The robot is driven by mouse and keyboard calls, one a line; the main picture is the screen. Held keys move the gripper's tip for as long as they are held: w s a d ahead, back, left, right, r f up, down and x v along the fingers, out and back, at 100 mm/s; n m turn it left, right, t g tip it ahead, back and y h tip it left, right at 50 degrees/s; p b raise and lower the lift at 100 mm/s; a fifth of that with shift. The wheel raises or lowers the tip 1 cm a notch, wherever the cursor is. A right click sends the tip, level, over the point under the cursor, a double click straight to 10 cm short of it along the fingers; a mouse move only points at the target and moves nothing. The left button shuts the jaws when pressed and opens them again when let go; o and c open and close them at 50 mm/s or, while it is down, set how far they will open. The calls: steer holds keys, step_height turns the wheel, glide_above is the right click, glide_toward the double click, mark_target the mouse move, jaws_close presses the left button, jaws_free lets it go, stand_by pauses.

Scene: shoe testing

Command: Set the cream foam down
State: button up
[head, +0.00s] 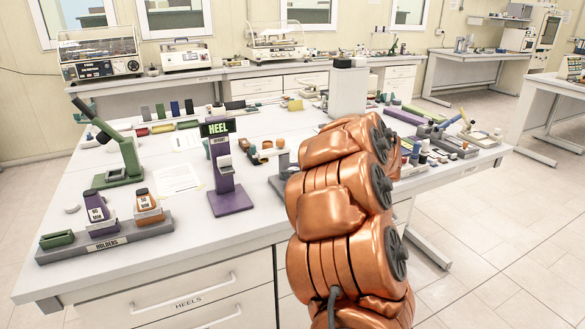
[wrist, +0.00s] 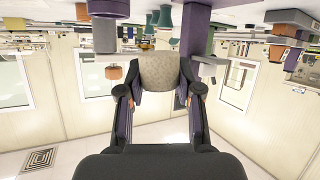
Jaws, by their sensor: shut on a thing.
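The cream foam (wrist: 158,71) is a pale speckled block in the upper middle of the wrist view. My gripper (wrist: 158,82) is shut on it, with a dark pad against each side. The wrist picture is upside down. In the head view my copper arm hides both the gripper and the foam.
On the white table (head: 120,262) a purple HEEL stand (head: 227,188) stands left of my arm. Table between tray and stand is clear.

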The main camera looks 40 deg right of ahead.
steer(key=shift+w+d+f+p, duration=0.2)
steer(key=shift+w+d+p, duration=0.15)
steer(key=shift+w+d, duration=1.05)
steer(key=shift+w+d+f+p, duration=0.2)
steer(key=shift+w+d+p, duration=0.15)
steer(key=shift+w+d, duration=1)
steer(key=shift+w+a+f, duration=0.1)
steer(key=shift+w+f, duration=0.05)
steer(key=shift+w, duration=0.1)
steer(key=shift+f+p, duration=0.8)
steer(key=shift+f, duration=0.55)
steer(key=shift+f, duration=0.1)
steer(key=o, duration=0.7)
steer(key=shift+f, duration=0.1)
steer(key=shift+f+b, duration=0.15)
steer(key=shift+b, duration=0.5)
steer(key=shift+s+b, duration=0.1)
steer(key=shift+b, duration=0.3)
steer(key=v, duration=0.7)
steer(key=shift+s+a+b, duration=0.15)
steer(key=shift+s+b, duration=0.15)
steer(key=shift+s, duration=0.1)
